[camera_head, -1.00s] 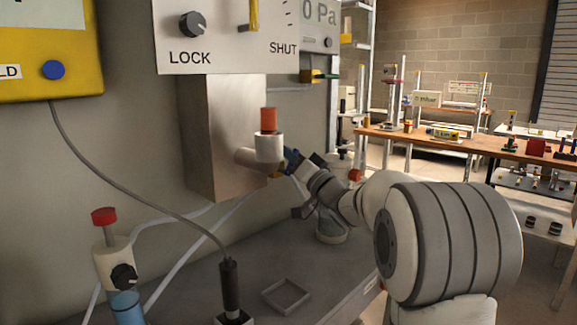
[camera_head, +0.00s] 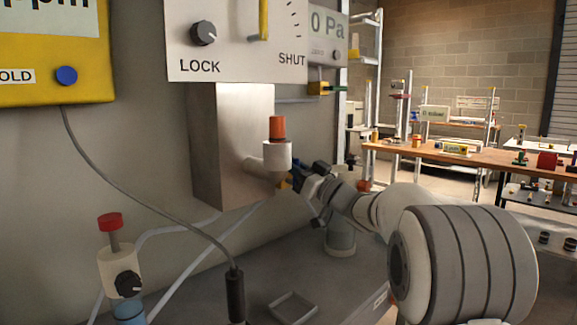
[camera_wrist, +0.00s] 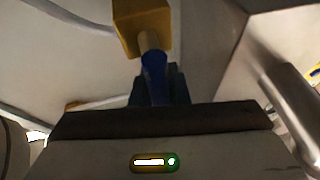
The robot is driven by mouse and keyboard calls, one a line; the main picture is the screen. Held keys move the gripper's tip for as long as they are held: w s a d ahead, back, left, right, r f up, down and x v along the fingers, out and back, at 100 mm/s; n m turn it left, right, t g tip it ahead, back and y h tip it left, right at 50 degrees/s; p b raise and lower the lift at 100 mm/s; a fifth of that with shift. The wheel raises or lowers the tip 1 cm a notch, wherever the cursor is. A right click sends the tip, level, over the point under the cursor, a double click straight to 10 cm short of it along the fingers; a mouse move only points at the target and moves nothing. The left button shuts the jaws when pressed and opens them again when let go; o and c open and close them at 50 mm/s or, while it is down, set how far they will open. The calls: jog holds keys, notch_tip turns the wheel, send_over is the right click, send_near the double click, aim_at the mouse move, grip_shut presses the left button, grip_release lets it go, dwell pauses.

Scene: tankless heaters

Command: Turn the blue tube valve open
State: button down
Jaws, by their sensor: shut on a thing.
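In the wrist view a short blue tube-like handle (camera_wrist: 153,65) joins a tan stem and a yellow block (camera_wrist: 140,25). My gripper (camera_wrist: 155,88) is shut on the blue handle, its dark fingers on both sides. In the head view my gripper (camera_head: 295,177) is beside the white pipe fitting with a red-orange top (camera_head: 277,152), right of the metal box. A little yellow and blue shows there, mostly hidden by the fingers. How far the handle is turned cannot be told.
A metal box (camera_head: 232,145) hangs under the LOCK/SHUT panel (camera_head: 235,50). At the lower left stands a white valve with a black knob and red top (camera_head: 118,265) on a blue tube. A cable (camera_head: 145,200) hangs in front of the wall. A small square tray (camera_head: 293,305) lies on the grey bench.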

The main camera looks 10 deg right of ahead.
jog(key=shift+s+r, duration=0.1)
jog(key=shift+r, duration=0.25)
jog(key=c, duration=1.7)
grip_release()
jog(key=o, duration=0.3)
jog(key=shift+f, duration=0.2)
jog(key=v, duration=0.8)
jog(key=shift+p, duration=0.45)
jog(key=shift+a, duration=0.1)
